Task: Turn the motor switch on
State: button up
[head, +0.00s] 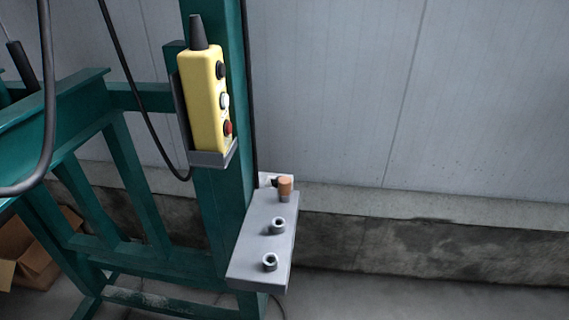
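A yellow control box (205,105) hangs upright on a green post in the middle left of the head view. Its right face carries a black button (220,70), a white button (225,101) and a red button (228,128). None of them bears a label that I can read, so I cannot tell which is the motor switch or whether it is on. A grey holder (214,159) supports the box's lower end. My gripper is not in view.
A grey shelf (262,245) juts out below, bearing an orange-brown knob-like piece (285,185) and two hollow fittings. The green frame (128,180) fills the left, with black cables across it. A cardboard box (32,245) lies lower left. The right side before the wall is clear.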

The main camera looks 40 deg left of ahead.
aim_at(275, 180)
jog(key=z, duration=0.05)
jog(key=i, duration=0.85)
jog(key=z, duration=0.75)
jog(key=k, duration=0.15)
jog(key=u, duration=2.85)
jog(key=k, duration=0.25)
jog(key=u, duration=1.9)
